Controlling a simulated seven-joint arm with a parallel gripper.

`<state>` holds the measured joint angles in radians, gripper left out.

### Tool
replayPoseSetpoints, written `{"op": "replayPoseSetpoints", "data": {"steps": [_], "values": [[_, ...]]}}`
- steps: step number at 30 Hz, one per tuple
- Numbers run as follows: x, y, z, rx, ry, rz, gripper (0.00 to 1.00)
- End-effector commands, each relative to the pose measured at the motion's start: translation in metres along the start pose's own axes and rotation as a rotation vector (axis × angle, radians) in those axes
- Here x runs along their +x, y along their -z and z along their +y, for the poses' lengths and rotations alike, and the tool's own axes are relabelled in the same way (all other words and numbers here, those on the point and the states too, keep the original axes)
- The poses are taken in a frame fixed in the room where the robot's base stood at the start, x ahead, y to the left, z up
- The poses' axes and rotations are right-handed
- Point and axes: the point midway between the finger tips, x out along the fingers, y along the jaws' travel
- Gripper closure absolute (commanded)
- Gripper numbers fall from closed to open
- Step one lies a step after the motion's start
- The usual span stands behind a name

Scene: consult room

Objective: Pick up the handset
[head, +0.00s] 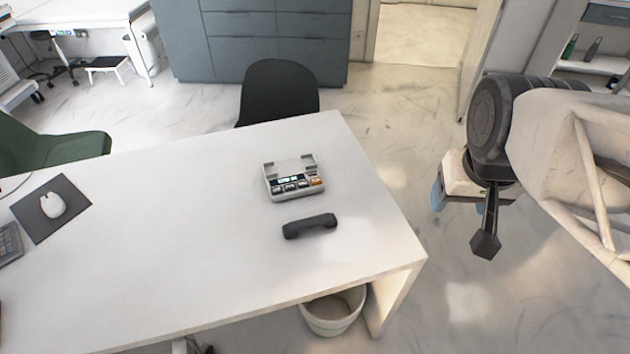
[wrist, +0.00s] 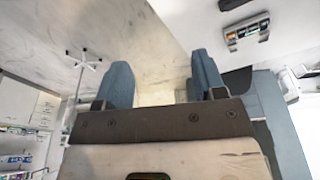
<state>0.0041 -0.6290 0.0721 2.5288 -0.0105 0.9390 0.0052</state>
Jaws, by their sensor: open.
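The dark handset (head: 310,226) lies on the white desk, in front of the light grey phone base (head: 292,178), apart from it. In the wrist view the phone base (wrist: 246,32) shows at the top right, with part of a dark shape, likely the handset (wrist: 232,4), cut off at the top edge. My gripper (head: 463,207) is to the right of the desk, clear of its edge, and away from the handset. In the wrist view my gripper's two blue fingers (wrist: 160,85) stand wide apart with nothing between them.
The white desk (head: 190,260) has free room around the handset. A mouse (head: 53,205) on a dark mat and a keyboard (head: 8,243) are at the left. A black chair (head: 277,90) stands behind the desk, and a bin (head: 333,312) is below its front edge.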

Motion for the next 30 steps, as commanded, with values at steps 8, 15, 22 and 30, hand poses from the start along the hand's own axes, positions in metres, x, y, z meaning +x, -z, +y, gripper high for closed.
{"op": "replayPoseSetpoints", "data": {"steps": [8, 15, 22, 30], "values": [[0.020, 0.025, -0.016, -0.184, 0.013, -0.024, 0.36], [0.057, 0.061, -0.048, -0.498, 0.039, -0.058, 0.36], [0.101, 0.091, -0.086, -0.820, 0.071, -0.087, 0.36], [0.160, 0.114, -0.138, -1.197, 0.116, -0.112, 0.36]]}}
